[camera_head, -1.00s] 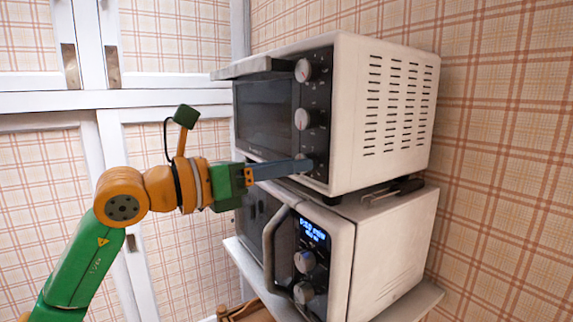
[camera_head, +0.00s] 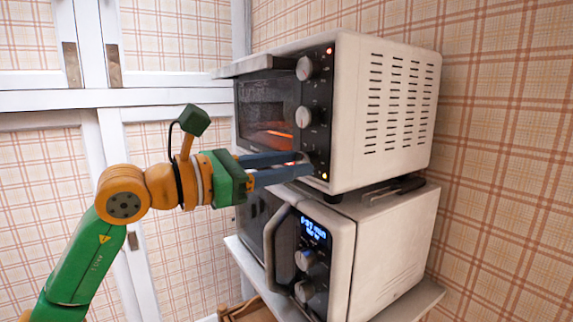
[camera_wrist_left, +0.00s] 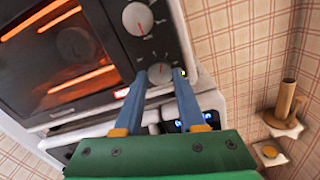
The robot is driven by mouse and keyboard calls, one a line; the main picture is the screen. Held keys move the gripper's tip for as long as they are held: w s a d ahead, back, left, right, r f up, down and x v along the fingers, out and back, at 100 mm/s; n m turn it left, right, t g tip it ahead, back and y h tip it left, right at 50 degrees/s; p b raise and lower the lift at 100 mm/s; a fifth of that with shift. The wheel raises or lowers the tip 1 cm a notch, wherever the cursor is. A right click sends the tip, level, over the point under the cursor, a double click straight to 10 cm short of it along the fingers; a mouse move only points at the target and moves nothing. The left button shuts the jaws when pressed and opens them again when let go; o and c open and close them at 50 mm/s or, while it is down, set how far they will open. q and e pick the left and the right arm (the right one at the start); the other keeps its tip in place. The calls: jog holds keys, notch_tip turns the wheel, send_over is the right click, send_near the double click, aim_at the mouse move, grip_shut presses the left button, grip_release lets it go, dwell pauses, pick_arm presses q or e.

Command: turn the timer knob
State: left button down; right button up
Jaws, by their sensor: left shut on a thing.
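The white toaster oven (camera_head: 385,115) stands on top of the microwave, its front facing left in the head view. It has a column of three knobs; the timer knob (camera_wrist_left: 159,70) is the lowest. My left gripper (camera_head: 306,163) reaches in from the left, its two blue fingers shut on the timer knob. In the wrist view the fingers sit on either side of it, and they largely hide it in the head view. The oven's elements glow orange behind the glass, and its indicator lights are lit. My right gripper is not in view.
The upper knob (camera_head: 304,68) and middle knob (camera_head: 303,117) are just above the gripper. The microwave (camera_head: 390,255), with a protruding handle (camera_head: 274,235) and lit display, is close below. The oven's top-left edge juts out. A wall is behind; free room lies left.

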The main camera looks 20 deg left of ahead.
pick_arm(q)
jog(key=m, duration=1.2)
jog(key=shift+m, duration=0.4)
dwell(0.3)
jog(key=c, duration=0.5)
grip_release()
jog(key=shift+w, duration=0.1)
jog(key=b+v, duration=0.3)
jog(key=v, duration=0.4)
